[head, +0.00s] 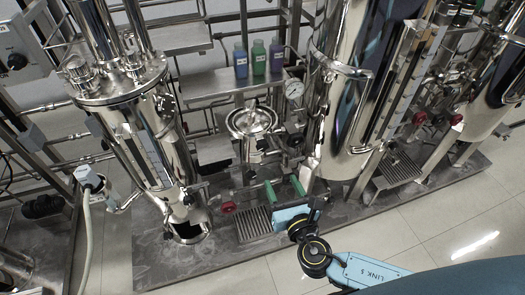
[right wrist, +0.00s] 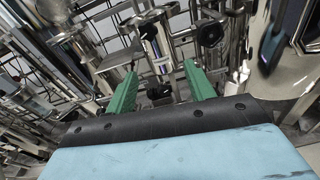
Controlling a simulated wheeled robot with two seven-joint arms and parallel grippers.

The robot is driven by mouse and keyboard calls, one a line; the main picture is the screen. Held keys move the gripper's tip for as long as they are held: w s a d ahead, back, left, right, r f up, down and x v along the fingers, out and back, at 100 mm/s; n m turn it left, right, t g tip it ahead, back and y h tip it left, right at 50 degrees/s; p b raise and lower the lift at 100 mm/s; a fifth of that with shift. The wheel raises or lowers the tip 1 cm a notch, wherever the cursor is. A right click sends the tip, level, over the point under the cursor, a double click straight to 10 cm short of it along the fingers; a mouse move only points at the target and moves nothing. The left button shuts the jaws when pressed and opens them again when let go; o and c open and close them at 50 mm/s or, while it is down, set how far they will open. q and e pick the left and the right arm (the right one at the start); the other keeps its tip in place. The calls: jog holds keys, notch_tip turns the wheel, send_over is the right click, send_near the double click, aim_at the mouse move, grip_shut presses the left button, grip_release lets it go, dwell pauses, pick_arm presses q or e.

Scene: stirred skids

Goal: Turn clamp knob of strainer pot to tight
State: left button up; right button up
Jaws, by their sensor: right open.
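The strainer pot (head: 252,121) appears to be the small round steel vessel with a lid at the middle of the skid in the head view. A small dark part, which may be its clamp knob (head: 262,143), sits at its front side; I cannot tell which way it is turned. My right gripper (head: 284,187) is open and empty, its two green fingers spread in front of and below the pot, apart from it. In the right wrist view the gripper (right wrist: 160,69) points at a steel cylinder (right wrist: 156,42) with a black knob (right wrist: 210,33) to its right.
Several coloured bottles (head: 258,61) stand on a steel shelf behind the pot. A pressure gauge (head: 294,89) is right of it. Tall steel tanks stand left (head: 150,130) and right (head: 345,110). Red valve handles (head: 228,207) are low down. The floor in front (head: 420,215) is clear.

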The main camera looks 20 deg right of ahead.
aim_at(263, 147)
jog(key=shift+n+t, duration=0.5)
jog(key=shift+n, duration=0.1)
jog(key=w, duration=0.4)
jog(key=w+a+r+b, duration=0.1)
jog(key=w, duration=0.3)
jog(key=w+r+b, duration=0.1)
jog(key=w, duration=0.3)
jog(key=shift+a+r, duration=0.2)
jog(key=shift+w, duration=0.65)
pick_arm(q)
jog(key=w+d+r, duration=0.1)
jog(key=w+r, duration=0.3)
jog(key=r, duration=0.1)
jog(key=shift+w, duration=0.2)
jog(key=shift+r, duration=0.1)
pick_arm(e)
jog(key=c, duration=1)
jog(key=shift+o, duration=0.2)
